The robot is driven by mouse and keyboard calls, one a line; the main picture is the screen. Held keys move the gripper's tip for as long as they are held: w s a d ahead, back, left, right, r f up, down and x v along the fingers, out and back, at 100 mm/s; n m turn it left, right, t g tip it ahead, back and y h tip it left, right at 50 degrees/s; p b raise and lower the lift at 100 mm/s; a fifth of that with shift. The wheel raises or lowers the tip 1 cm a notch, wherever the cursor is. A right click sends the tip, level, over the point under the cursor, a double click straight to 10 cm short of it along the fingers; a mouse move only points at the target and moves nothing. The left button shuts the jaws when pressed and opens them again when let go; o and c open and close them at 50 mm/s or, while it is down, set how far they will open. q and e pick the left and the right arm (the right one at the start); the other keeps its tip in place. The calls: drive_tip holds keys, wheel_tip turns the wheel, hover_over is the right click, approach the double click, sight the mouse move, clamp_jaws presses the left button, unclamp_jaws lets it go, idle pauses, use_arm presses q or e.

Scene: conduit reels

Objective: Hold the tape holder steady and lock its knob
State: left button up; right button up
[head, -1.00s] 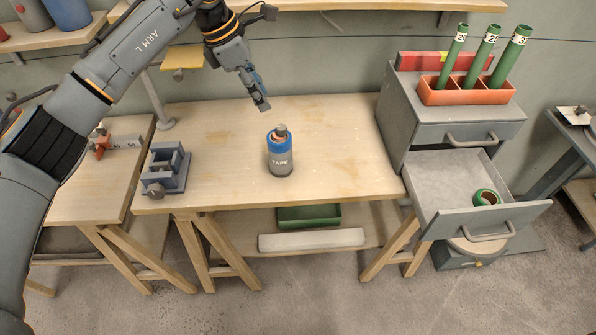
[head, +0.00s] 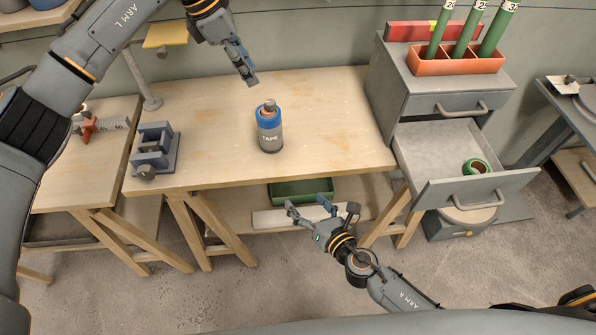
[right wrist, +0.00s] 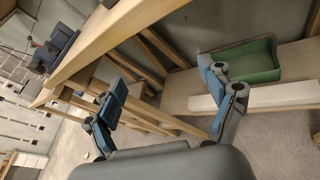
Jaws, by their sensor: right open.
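The tape holder (head: 269,137) is a dark grey can labelled TAPE with a blue upper band. It stands upright on the wooden workbench (head: 330,120). Its small grey knob (head: 270,104) sits on top above a brownish part; whether it is locked cannot be told. My left gripper (head: 248,79) points down above and behind the holder, apart from it, with its fingers seen edge-on. My right gripper (head: 307,204) is open and empty in front of the bench's front edge, below and right of the holder. Its spread fingers also show in the right wrist view (right wrist: 165,100).
A blue-grey vise (head: 153,150) is at the bench's left. At right, a grey cabinet has an open drawer (head: 440,150) holding a green roll (head: 476,168). Green tubes (head: 462,38) stand in an orange rack above. A green bin (head: 300,190) sits below. The bench around the holder is clear.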

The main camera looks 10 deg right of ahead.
sight(276, 141)
drive_tip(key=r+n+t, duration=0.1)
drive_tip(key=r, duration=0.2)
drive_tip(key=w+a+r+n+t, duration=0.1)
drive_tip(key=r, duration=0.3)
drive_tip(key=w+a+r+n, duration=0.1)
drive_tip(key=r+n, duration=0.1)
drive_tip(key=r, duration=0.1)
drive_tip(key=shift+w+a+r+t+y, duration=0.1)
drive_tip(key=shift+w+r+t+y, duration=0.1)
drive_tip(key=shift+r+t+y, duration=0.2)
drive_tip(key=x, duration=1.3)
drive_tip(key=shift+w, duration=0.35)
drive_tip(key=shift+c, duration=0.2)
drive_tip(key=c, duration=1.4)
